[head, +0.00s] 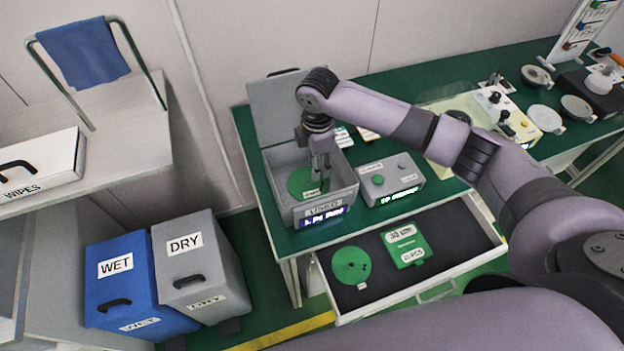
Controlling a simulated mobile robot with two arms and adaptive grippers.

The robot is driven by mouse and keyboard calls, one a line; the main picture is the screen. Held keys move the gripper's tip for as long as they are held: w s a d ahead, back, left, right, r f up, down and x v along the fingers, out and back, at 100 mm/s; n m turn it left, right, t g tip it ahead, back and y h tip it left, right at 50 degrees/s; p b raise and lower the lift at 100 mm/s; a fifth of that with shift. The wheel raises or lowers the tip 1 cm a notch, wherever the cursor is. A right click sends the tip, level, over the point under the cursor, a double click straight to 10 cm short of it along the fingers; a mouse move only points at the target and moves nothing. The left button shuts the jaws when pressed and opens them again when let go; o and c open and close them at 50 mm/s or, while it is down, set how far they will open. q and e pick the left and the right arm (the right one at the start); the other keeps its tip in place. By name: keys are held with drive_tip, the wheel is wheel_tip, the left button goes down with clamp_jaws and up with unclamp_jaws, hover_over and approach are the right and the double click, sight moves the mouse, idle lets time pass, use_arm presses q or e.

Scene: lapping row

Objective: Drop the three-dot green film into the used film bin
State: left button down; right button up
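A round green film disc (349,265) lies in the open drawer (440,283); small dark marks show near its right edge, too small to count. Another green disc (300,181) with a small white label lies inside a grey open-lidded box (277,161) on the green bench. My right gripper (319,181) reaches down into that box, over the disc's right part. Its fingers look close together; whether they grip or touch the disc is unclear. My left gripper is not in view. I see no bin readably marked for used film.
A green labelled card or pack (405,244) lies in the drawer. A grey control box (391,179) stands right of the grey box. WET (127,290) and DRY (195,262) bins stand on the floor at left. Dishes (545,118) and instruments fill the bench's far right.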

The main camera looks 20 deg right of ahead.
wheel_tip(320, 180, up, 9)
drive_tip(key=shift+f, duration=0.1)
idle(0.6)
